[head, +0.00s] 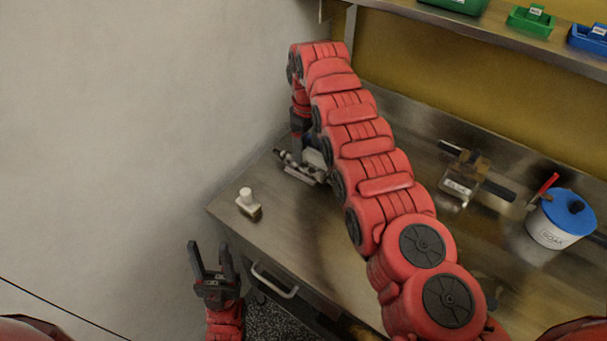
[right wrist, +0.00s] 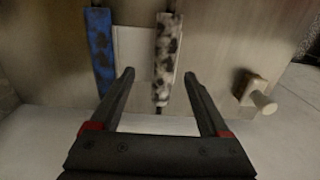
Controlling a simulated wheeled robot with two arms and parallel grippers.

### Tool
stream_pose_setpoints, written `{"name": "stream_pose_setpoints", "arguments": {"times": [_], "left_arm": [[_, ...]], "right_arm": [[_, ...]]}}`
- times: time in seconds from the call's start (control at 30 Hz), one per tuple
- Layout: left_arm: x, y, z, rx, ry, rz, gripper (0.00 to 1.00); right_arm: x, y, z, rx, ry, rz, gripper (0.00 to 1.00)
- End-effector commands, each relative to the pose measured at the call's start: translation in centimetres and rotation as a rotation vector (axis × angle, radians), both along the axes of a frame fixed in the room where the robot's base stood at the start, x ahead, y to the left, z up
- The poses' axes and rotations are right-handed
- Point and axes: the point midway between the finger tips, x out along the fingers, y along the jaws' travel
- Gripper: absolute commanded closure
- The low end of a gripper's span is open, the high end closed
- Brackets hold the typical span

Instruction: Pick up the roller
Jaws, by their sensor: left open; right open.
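My right arm reaches across the steel table to its far left corner. My right gripper (head: 301,128) is partly hidden there by the arm, above a small metal fixture (head: 297,170) with blue and white parts. In the right wrist view my right gripper (right wrist: 158,78) is open and empty. Beyond its fingertips lie a speckled white-and-dark bar (right wrist: 164,62) and a blue blotched bar (right wrist: 101,50), a pale panel between them. I cannot tell for certain which part is the roller. My left gripper (head: 209,248) is open and empty, off the table's front left edge.
A white knob on a block (head: 248,203) stands near the table's left end; it also shows in the right wrist view (right wrist: 258,97). A labelled metal fixture (head: 460,185) and a blue-lidded pot (head: 560,222) stand on the right. A shelf (head: 480,38) with bins overhangs the back.

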Motion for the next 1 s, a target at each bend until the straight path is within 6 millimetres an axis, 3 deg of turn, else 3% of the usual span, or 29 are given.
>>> {"name": "stream_pose_setpoints", "arguments": {"times": [0.27, 0.37, 0.4, 0.5, 0.77, 1.0], "left_arm": [[0.0, 0.0, 1.1, 0.000, 0.000, 0.000, 0.50], [0.0, 0.0, 2.4, 0.000, 0.000, 0.000, 0.50], [0.0, 0.0, 1.7, 0.000, -0.001, 0.000, 0.50], [0.0, 0.0, 1.1, 0.000, 0.000, 0.000, 0.50], [0.0, 0.0, 1.1, 0.000, 0.000, 0.000, 0.50], [0.0, 0.0, 1.1, 0.000, 0.000, 0.000, 0.50]], "right_arm": [[-0.2, 0.4, -1.4, 0.001, 0.000, 0.000, 0.21], [-0.5, 0.9, -2.9, 0.000, 0.003, 0.001, 0.21], [-0.5, 0.8, -4.1, 0.000, 0.003, -0.001, 0.21], [-0.4, 0.8, -5.2, 0.001, 0.001, -0.001, 0.21], [-0.3, 0.9, -5.5, 0.001, -0.002, 0.000, 0.21], [-0.3, 0.8, -5.5, 0.001, -0.001, 0.000, 0.60]]}}
